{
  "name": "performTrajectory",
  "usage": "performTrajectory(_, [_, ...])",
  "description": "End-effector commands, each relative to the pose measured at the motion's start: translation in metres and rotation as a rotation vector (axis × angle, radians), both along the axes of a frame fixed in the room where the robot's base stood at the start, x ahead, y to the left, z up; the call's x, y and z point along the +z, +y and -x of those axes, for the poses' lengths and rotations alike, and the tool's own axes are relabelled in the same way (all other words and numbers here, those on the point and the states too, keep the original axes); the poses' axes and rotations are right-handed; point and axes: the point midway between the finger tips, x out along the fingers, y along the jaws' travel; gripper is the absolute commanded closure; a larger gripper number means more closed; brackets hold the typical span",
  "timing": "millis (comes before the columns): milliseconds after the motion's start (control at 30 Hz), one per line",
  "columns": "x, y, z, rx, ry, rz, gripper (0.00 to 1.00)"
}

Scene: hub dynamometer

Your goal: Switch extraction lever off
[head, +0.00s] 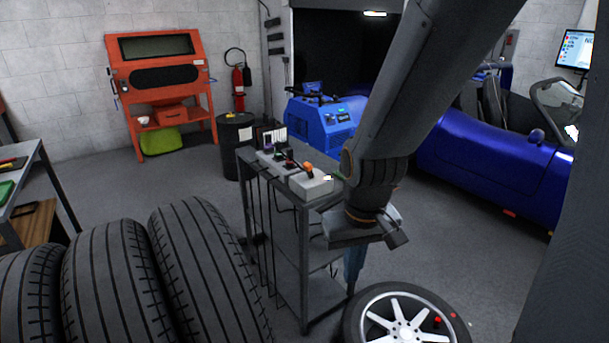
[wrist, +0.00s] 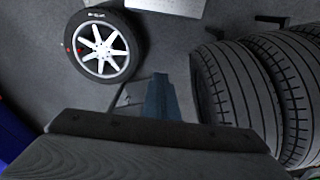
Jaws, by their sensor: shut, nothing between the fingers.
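A small grey cart (head: 305,222) stands in the middle of the head view. On its top is a light grey box (head: 312,185) with an orange-knobbed lever (head: 308,168). Smaller switch units with dark and red parts (head: 284,161) sit behind it. No label is readable, so I cannot tell for sure which is the extraction lever. My gripper (head: 354,265) hangs down to the right of the cart, below its top and apart from the lever. Its blue fingers also show in the wrist view (wrist: 160,98), shut and empty. The wrist view does not clearly show the lever.
Several tyres (head: 110,275) stand at the front left. A wheel (head: 405,320) lies on the floor below my gripper. A blue car (head: 490,170) fills the right, with a blue machine (head: 322,125) behind the cart. A black drum (head: 236,145) stands behind left. Cables hang from the cart.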

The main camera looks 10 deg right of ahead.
Motion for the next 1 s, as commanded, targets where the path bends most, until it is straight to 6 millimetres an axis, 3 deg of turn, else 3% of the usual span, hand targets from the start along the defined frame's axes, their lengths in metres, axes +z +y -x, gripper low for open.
performTrajectory(167, [-0.009, -0.002, -0.026, 0.08, -0.061, 0.015, 1.0])
performTrajectory(700, [-0.054, -0.008, -0.232, 0.788, -0.601, 0.332, 1.0])
performTrajectory(1000, [-0.064, -0.002, -0.314, 1.124, -0.873, 0.67, 1.0])
